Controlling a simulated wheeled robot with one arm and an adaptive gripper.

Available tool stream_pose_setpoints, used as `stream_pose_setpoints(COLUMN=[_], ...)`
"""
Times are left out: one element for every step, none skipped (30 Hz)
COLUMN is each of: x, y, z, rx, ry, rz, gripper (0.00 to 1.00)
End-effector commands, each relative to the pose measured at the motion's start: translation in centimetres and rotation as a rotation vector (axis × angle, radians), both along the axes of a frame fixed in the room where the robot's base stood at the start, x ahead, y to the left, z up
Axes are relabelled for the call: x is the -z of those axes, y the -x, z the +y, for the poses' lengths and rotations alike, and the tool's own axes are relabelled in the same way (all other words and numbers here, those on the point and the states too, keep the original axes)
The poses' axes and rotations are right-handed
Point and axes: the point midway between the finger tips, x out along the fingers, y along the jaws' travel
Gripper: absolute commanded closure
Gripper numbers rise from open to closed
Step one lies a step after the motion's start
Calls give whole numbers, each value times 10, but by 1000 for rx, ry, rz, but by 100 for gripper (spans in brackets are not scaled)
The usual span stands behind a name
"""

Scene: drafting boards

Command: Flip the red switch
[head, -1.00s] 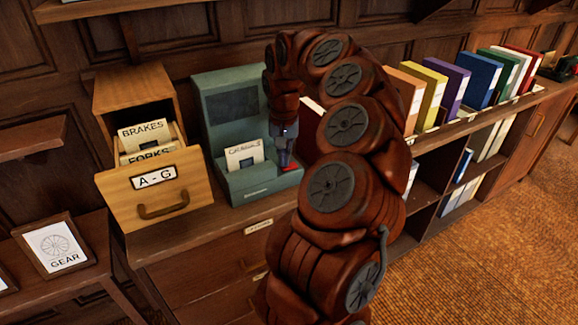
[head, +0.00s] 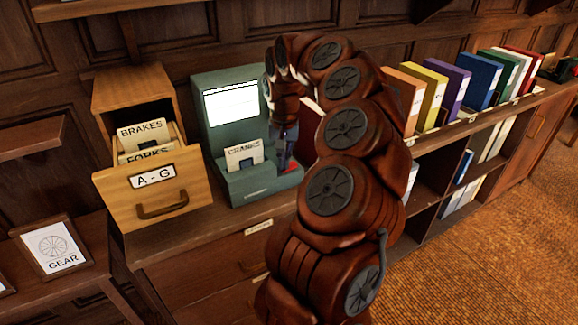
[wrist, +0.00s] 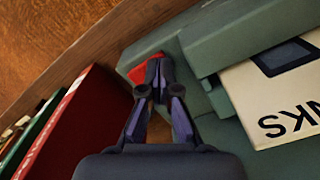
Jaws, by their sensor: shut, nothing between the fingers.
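The red switch (head: 290,168) sits on the right end of the base ledge of a teal machine (head: 262,187). My gripper (head: 283,163) points down at it, shut and empty, with its tips at or just over the switch. In the wrist view the red switch (wrist: 137,74) shows beside the closed fingertips (wrist: 155,68), which hide part of it. I cannot tell whether they touch. The machine's screen (head: 231,103) is lit white. A card marked CRANKS (head: 244,155) stands in the machine, left of my gripper.
An open wooden drawer box (head: 153,200) marked A - G stands left of the machine. A dark red binder (wrist: 75,120) stands close to my gripper on the other side. Several coloured binders (head: 449,82) line the shelf further right.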

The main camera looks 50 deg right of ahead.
Motion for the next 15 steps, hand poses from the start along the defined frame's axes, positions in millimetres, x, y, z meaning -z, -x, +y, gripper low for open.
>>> stream_pose_setpoints(x=[-3,-5,-8,-10,-13,-15,-17,-19,-22,-24,-26,-28,-30,-32,-34], y=[0,0,0,0,0,-1,-1,-1,-1,-1,-1,0,0,0,0], z=[0,-1,-1,-1,-1,-1,-1,-1,-1,-1,-1,-1,-1,-1,-1], rx=[0,1,1,1,1,1,1,1,1,1,1,2,2,2,2], ry=[2,2,3,3,4,3,4,3,2,2,2,2,2,2,1], rz=[-1,-1,-1,-1,-2,-3,-3,-3,-3,-3,-2,-2,-1,-1,0], gripper=[100,100,100,100,100,100,100,100,100,100,100,100,100,100,100])
